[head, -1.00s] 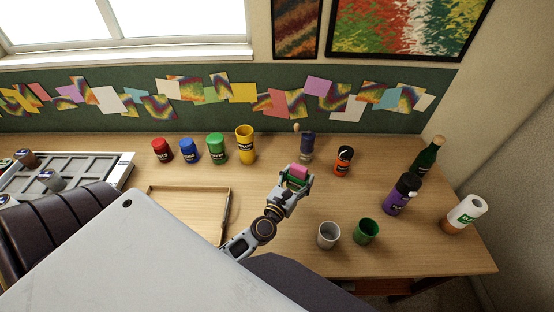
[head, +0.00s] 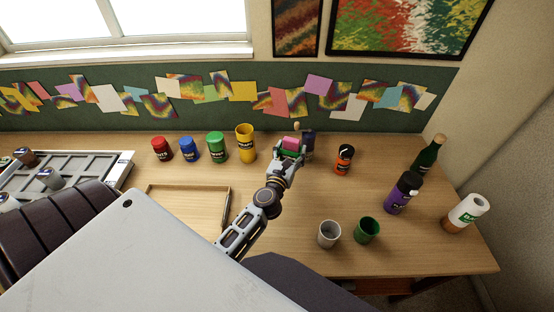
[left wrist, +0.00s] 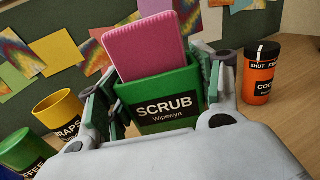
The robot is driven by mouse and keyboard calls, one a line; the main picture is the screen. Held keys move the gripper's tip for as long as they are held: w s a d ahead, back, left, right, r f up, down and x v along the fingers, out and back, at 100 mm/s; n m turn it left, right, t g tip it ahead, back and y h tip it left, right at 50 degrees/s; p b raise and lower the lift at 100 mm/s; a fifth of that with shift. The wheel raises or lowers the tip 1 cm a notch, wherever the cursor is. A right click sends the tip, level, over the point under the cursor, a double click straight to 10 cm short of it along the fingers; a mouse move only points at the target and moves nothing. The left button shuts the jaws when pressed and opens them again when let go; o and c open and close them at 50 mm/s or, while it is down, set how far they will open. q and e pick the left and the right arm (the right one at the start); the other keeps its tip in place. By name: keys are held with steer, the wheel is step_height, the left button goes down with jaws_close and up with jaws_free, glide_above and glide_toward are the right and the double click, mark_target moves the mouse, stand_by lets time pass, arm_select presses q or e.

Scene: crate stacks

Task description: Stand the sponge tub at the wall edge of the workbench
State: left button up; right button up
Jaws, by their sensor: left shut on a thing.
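The sponge tub (left wrist: 165,102) is a green tub labelled SCRUB with a pink sponge (left wrist: 143,45) standing up out of it. My left gripper (left wrist: 160,115) is shut on the tub, one finger on each side. In the head view my left gripper (head: 289,152) is near the back of the workbench (head: 290,230), with the pink sponge (head: 290,141) showing. The tub is mostly hidden there by the gripper. I cannot tell whether the tub touches the bench. My right gripper is not in view.
A yellow container (head: 246,145) stands to the left of the gripper, beside green, blue and red jars. A dark container (head: 308,147) is close behind and right of the gripper. An orange jar (head: 344,160) stands further right. A shallow wooden tray (head: 187,189) lies in front.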

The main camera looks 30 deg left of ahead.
arm_select(q)
steer(key=w+a+r+n+g+y+b, duration=0.1)
steer(key=w+a+r+n+g+y, duration=0.1)
steer(key=w+a+r+y, duration=0.3)
steer(key=w+a+n, duration=0.1)
steer(key=w+a, duration=0.2)
steer(key=a, duration=0.3)
steer(key=shift+w+a+r+n+y+b, duration=0.2)
steer(key=shift+w+r+n+y+b, duration=0.1)
steer(key=shift+w+n+b, duration=0.1)
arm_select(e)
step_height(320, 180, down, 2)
arm_select(q)
step_height(320, 180, down, 14)
steer(key=b, duration=0.5)
steer(key=shift+f, duration=0.1)
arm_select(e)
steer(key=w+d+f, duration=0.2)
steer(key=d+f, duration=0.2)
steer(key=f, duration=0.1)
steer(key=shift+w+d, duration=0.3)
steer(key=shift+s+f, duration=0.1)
